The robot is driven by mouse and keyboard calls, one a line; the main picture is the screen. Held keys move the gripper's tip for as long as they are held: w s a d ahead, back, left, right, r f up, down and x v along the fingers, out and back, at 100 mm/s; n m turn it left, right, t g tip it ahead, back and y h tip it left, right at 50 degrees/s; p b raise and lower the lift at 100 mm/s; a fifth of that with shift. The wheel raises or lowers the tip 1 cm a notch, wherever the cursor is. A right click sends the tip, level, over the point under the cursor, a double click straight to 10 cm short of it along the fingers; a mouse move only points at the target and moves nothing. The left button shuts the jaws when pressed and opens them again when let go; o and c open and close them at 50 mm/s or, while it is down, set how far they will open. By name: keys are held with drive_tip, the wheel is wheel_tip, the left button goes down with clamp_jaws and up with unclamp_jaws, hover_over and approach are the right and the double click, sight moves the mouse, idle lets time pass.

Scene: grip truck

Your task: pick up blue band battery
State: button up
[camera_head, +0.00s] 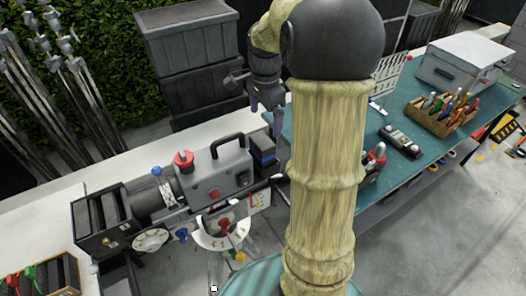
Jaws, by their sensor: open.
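A dark block with a blue band, which looks like the blue band battery (263,153), is at the right rear end of a grey camera (222,172) on the white counter. I cannot tell whether it touches the camera. My gripper (265,116) points down with its fingers apart, a little above the block in the picture. Nothing shows between the fingers. My own arm, in a yellowish cover, fills the middle of the view and hides part of the bench behind it.
A teal bench (408,163) on the right holds a wooden tool tray (440,121), a grey box (462,62) and a handheld device (400,141). Dark stacked cases (190,50) stand behind. A dark open box (103,222) is at the camera's left end.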

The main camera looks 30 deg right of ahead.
sight(263, 140)
drive_tip(key=f+p, duration=0.1)
drive_tip(key=f, duration=0.6)
drive_tip(key=shift+w+p, duration=0.2)
drive_tip(key=shift+p, duration=0.1)
drive_tip(key=shift+w+a, duration=0.1)
drive_tip(key=shift+a, duration=0.15)
drive_tip(key=shift+s+f, duration=0.1)
drive_tip(key=shift+s, duration=0.1)
drive_tip(key=shift+f+p, duration=0.25)
drive_tip(key=shift+p, duration=0.15)
drive_tip(key=shift+a+f+p, duration=0.15)
drive_tip(key=shift+f+p, duration=0.75)
drive_tip(key=shift+f, duration=1.4)
drive_tip(key=c, duration=1.4)
